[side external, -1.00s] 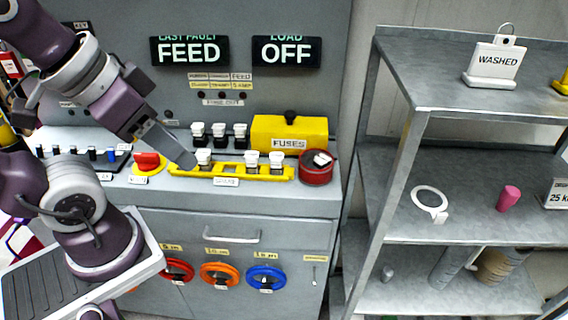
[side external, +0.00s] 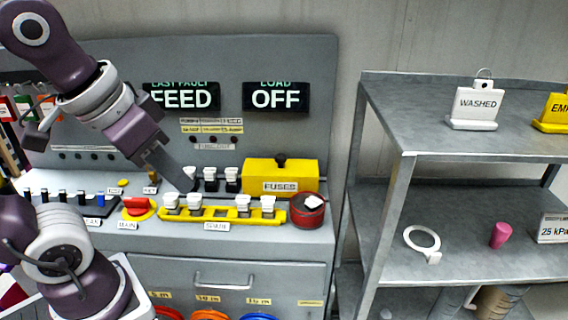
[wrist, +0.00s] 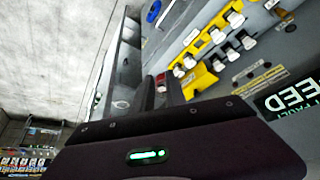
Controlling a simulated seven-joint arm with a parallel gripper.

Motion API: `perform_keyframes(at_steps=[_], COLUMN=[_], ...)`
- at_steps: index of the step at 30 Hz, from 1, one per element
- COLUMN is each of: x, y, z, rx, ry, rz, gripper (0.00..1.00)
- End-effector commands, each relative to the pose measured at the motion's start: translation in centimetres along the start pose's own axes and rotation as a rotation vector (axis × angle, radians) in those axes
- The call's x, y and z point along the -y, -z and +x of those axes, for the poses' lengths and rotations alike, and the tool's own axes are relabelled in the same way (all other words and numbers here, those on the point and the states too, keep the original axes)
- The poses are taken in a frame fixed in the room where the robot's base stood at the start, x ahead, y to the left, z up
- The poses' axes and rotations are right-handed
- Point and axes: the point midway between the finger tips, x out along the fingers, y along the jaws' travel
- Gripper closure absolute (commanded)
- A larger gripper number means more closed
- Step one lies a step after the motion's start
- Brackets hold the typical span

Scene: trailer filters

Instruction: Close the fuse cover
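The fuse cover is a yellow box (side external: 281,177) labelled FUSES with a black knob on top. It stands on the bench to the right of a row of white-topped black fuses (side external: 210,178), which are uncovered. The cover also shows as a yellow shape in the wrist view (wrist: 201,82). My gripper (side external: 186,186) is beside the leftmost fuse of this row, left of the cover and apart from it; its tip overlaps that fuse in the side view. In the wrist view its dark fingers (wrist: 161,92) show a narrow gap with nothing visible held.
A yellow SPARE rack (side external: 219,214) with several white-topped fuses lies in front. A red bowl (side external: 307,213) with a white piece stands right of it. A red MAIN switch (side external: 138,207) is at left. Sign panels rise behind; a grey shelf (side external: 465,145) stands at right.

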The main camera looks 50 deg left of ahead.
Motion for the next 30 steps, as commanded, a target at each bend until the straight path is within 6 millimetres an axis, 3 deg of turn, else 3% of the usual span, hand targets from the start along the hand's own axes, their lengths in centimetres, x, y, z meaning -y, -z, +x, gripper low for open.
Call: perform_keyframes(at_steps=[2,5,9,12,15,18,23,30], x=[0.7,1.8,2.4,2.3,2.1,2.1,3.0,5.6], y=[4.5,11.0,18.7,22.0,23.9,24.6,24.4,23.5], z=[0.7,3.5,9.9,14.4,17.5,18.9,20.5,24.7], rx=[0.056,0.117,0.151,0.140,0.118,0.104,0.104,0.105], ry=[0.046,0.149,0.331,0.447,0.523,0.557,0.564,0.562], rz=[-0.036,-0.101,-0.175,-0.208,-0.227,-0.237,-0.239,-0.239], gripper=[1.00,1.00,1.00,1.00,1.00,1.00,1.00,1.00])
